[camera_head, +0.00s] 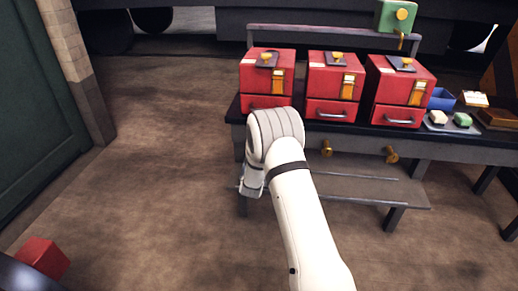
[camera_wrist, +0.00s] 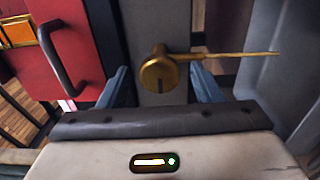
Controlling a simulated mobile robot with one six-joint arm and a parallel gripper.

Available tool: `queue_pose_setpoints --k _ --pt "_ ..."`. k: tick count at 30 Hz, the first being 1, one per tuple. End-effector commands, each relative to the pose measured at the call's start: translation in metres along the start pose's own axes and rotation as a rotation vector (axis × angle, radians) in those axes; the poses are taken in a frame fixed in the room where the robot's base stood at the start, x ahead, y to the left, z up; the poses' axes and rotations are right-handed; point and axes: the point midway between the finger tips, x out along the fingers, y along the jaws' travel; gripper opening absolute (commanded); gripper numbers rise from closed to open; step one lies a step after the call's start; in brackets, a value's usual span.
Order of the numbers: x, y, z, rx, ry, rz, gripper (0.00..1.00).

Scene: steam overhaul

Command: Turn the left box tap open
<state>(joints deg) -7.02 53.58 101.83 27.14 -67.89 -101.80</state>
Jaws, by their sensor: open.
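The left red box (camera_head: 267,76) stands at the left end of the bench, partly behind my arm. In the wrist view a brass tap (camera_wrist: 158,75) has a round slotted knob and a thin lever (camera_wrist: 240,55) that points right in the picture. My gripper (camera_wrist: 164,88) is open, with one blue-grey finger on each side of the tap knob; I cannot tell whether either touches it. In the head view my arm hides this tap and most of my gripper.
Two more red boxes (camera_head: 334,86) (camera_head: 401,90) stand to the right on the dark bench (camera_head: 345,128). Brass taps (camera_head: 326,148) (camera_head: 391,154) jut from the bench front. A lower shelf (camera_head: 350,190) runs underneath. A red block (camera_head: 41,258) lies at lower left; the left floor is clear.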

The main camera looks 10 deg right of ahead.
Motion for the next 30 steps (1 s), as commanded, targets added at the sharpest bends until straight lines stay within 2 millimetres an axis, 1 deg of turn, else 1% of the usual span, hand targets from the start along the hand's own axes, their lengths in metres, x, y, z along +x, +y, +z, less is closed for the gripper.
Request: queue_pose_setpoints --k 4,12,15,20,30 --pt "-0.015 0.002 -0.001 -0.001 0.002 -0.002 0.59" --pt "-0.06 0.001 -0.002 -0.001 0.003 -0.003 0.59" --pt "-0.07 0.001 -0.001 -0.001 0.002 -0.002 0.59" --pt "-0.076 0.001 -0.001 0.0 0.001 0.001 0.59" --pt "-0.075 0.0 -0.001 0.0 0.001 0.001 0.59"
